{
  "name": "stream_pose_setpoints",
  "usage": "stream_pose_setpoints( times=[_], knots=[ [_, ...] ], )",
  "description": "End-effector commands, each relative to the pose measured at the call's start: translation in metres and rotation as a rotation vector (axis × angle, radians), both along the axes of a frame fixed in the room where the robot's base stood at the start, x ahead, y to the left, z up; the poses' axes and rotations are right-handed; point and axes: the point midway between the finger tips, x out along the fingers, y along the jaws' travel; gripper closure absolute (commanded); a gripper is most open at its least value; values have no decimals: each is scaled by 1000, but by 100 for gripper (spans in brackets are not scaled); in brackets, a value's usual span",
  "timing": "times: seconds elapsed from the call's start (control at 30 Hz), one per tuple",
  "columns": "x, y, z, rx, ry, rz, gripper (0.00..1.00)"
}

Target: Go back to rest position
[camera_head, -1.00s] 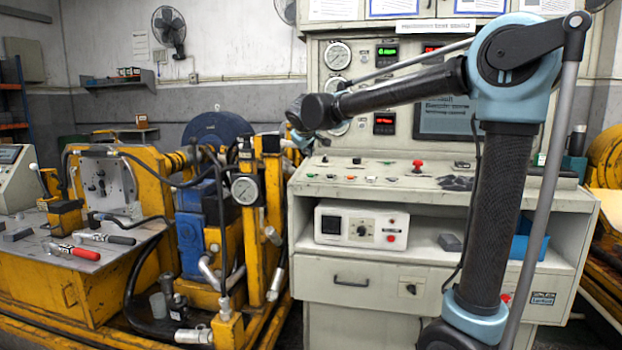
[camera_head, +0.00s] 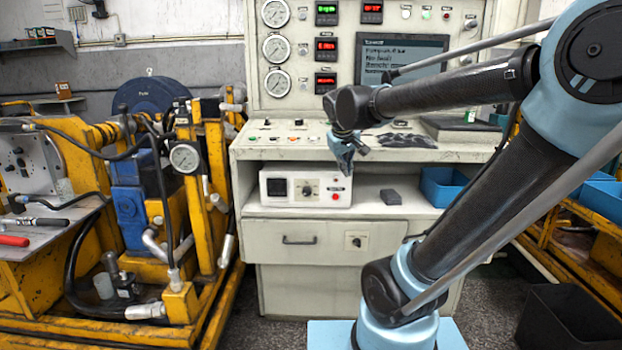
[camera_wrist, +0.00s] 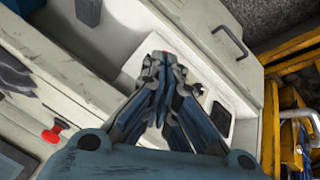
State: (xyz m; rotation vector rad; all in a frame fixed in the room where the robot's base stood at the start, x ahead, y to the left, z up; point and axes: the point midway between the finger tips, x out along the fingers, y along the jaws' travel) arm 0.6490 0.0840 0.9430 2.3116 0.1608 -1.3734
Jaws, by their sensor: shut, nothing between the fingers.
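My gripper (camera_head: 344,158) hangs in front of the grey control cabinet (camera_head: 300,225) in the head view, pointing down just above the right end of a white instrument box (camera_head: 312,188). In the wrist view my gripper (camera_wrist: 163,85) has its fingers together with nothing between them. The white box lies behind the fingers there and is partly hidden by them. My arm reaches in from the right of the head view, its upper link stretched left across the cabinet's display.
The yellow hydraulic rig (camera_head: 195,210) with a pressure gauge (camera_head: 184,158) stands left. Red-handled pliers (camera_head: 14,241) lie on its bench. A blue bin (camera_head: 443,187) sits on the cabinet's shelf, and a black bin (camera_head: 567,318) stands on the floor at right. Some floor in front is bare.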

Motion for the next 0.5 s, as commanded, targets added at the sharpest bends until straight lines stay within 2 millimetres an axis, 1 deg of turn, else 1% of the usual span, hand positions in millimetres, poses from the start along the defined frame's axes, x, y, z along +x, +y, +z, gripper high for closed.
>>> stream_pose_setpoints(
  times=[0.03,0.07,0.1,0.17,0.2,0.27,0.3,0.37,0.4,0.5],
  knots=[
    [-19,-17,-14,15,26,-37,100],
    [-29,-25,-22,25,41,-56,100],
    [-43,-34,-33,38,62,-80,100],
    [-64,-47,-49,60,92,-116,100],
    [-78,-54,-60,76,112,-140,100],
    [-99,-64,-77,99,140,-175,100],
    [-113,-69,-88,115,160,-197,100],
    [-134,-76,-105,140,187,-230,100],
    [-147,-79,-116,158,204,-250,100],
    [-176,-83,-142,199,243,-296,100]
  ],
)
